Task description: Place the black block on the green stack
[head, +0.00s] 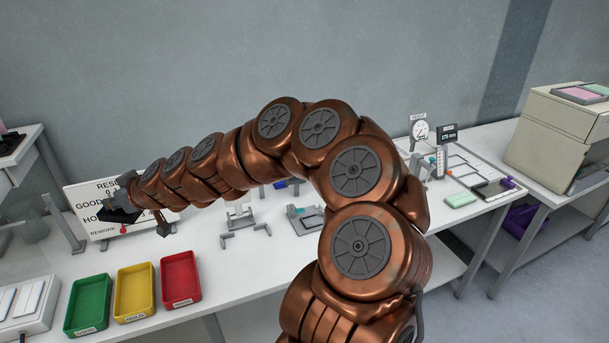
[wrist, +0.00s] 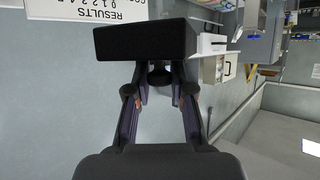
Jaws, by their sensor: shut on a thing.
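The black block (wrist: 145,40) fills the upper middle of the wrist view. My gripper (wrist: 160,72) is shut on it, with a finger on each side below it. In the head view my gripper (head: 118,204) is at the far left end of my arm, in front of the white results board (head: 85,193). The block cannot be told apart from the dark gripper there. I cannot make out a green stack for certain. The board is partly hidden behind my gripper, and its lettering also shows in the wrist view (wrist: 85,10).
Green (head: 88,305), yellow (head: 134,292) and red (head: 181,280) trays line the table's front left. Grey fixtures (head: 240,218) stand mid-table. A dial gauge (head: 419,130) and a pale green block (head: 460,200) are at the right. My arm hides part of the table.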

